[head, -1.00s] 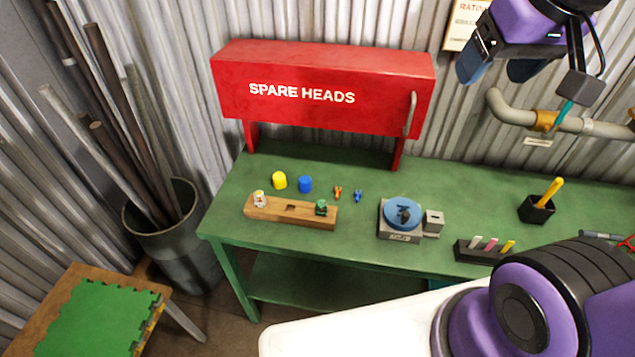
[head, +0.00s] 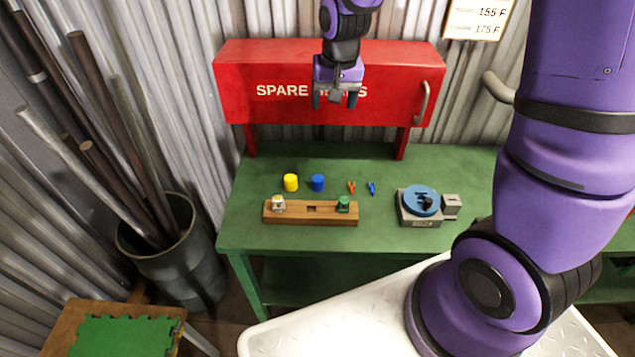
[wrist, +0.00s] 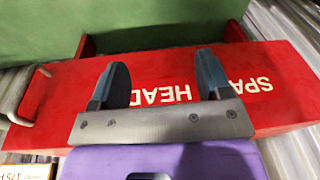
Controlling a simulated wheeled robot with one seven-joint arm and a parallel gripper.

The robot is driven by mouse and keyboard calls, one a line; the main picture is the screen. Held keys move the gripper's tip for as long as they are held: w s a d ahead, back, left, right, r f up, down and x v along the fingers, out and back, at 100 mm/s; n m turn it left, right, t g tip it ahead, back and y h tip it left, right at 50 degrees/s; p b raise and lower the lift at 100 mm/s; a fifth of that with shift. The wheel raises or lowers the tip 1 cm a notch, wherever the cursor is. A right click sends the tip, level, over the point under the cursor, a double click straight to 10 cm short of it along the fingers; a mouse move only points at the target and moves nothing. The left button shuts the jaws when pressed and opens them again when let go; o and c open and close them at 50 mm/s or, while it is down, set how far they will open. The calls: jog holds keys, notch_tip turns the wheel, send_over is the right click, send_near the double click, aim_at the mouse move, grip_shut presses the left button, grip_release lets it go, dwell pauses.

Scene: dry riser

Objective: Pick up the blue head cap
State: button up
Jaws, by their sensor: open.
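The blue head cap (head: 318,183) stands upright on the green bench, between a yellow cap (head: 291,182) on its left and small orange and blue clips on its right. My gripper (head: 336,102) is open and empty, fingers pointing down, in front of the red SPARE HEADS cabinet and well above the blue cap. In the wrist view the two fingers (wrist: 165,85) are apart with only the red cabinet and bench behind them. The blue cap is not visible in the wrist view.
A wooden block (head: 310,213) holding two small heads lies in front of the caps. A grey device with a blue disc (head: 421,201) stands to the right. The red cabinet (head: 235,90) overhangs the bench's back.

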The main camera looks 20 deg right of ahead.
jog(key=m+g, duration=0.1)
jog(key=g, duration=0.1)
send_near(318, 179)
jog(key=shift+a+f, duration=0.1)
jog(key=shift+f, duration=5.15)
jog(key=c, duration=1)
jog(key=shift+r, duration=0.15)
